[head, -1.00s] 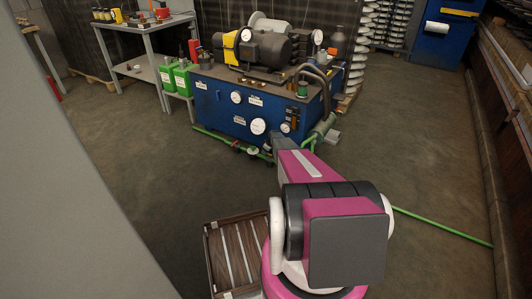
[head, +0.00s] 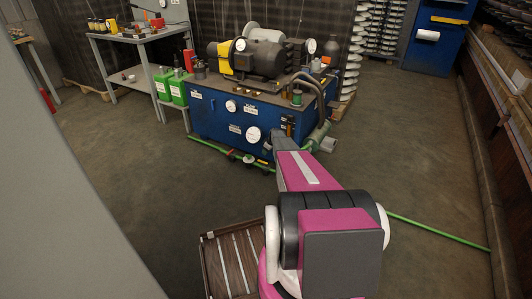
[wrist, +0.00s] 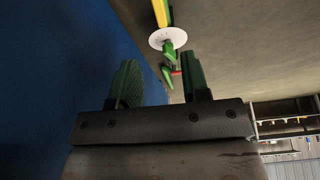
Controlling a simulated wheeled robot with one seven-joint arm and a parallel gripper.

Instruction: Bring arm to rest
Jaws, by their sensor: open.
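My gripper (wrist: 158,82) shows in the wrist view with its two green fingers spread and nothing held between them. Behind the gap, apart from the fingers as far as I can tell, is green pipework with a white disc (wrist: 168,38). A blue surface, apparently the side of the blue machine, fills the left of this view. In the head view my magenta arm (head: 305,180) reaches forward to the front right side of the blue machine (head: 225,120). The gripper itself is hidden there behind the arm.
A green pipe (head: 440,235) runs along the floor to the right. A slatted wooden crate (head: 228,270) stands just left of my arm. Green canisters (head: 177,88) and a grey workbench (head: 135,42) stand left of the machine.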

